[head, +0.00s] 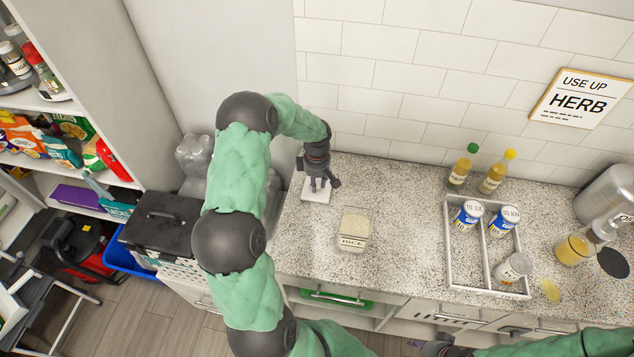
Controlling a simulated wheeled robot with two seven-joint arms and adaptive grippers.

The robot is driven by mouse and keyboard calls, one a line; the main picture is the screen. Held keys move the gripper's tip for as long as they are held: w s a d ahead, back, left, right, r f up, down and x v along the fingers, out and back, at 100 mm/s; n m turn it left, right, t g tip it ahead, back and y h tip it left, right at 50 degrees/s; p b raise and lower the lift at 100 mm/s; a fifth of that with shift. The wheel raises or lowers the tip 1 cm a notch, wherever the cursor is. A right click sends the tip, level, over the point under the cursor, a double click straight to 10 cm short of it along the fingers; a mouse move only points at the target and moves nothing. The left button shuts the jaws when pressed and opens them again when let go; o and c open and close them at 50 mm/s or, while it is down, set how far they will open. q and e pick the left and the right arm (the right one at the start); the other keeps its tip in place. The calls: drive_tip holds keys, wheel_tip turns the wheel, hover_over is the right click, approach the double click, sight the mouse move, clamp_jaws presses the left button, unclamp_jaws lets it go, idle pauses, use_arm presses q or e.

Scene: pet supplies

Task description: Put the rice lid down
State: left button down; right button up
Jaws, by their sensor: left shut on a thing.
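The rice lid (316,197) is a white square plate at the left end of the speckled counter, at or just above its surface; I cannot tell if it touches. My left gripper (318,186) points down over the lid and is shut on it. The rice container (353,231), a clear box labelled RICE, stands uncovered to the right and nearer, with pale rice inside. My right gripper (432,346) shows only partly at the bottom edge, in front of the counter; its fingers are not clear.
A divided tray (449,257) holds blue-and-white cans and a jar. Two bottles (461,170) stand behind it. A tipped jar (575,249) with yellow contents lies at right. The counter (405,215) between rice container and tray is clear. Shelves stand at left.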

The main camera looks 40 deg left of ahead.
use_arm(q)
drive_tip(key=c, duration=1)
unclamp_jaws()
drive_tip(key=shift+f, duration=0.1)
drive_tip(key=shift+r, duration=0.2)
wheel_tip(320, 180, up, 12)
drive_tip(key=shift+p, duration=0.45)
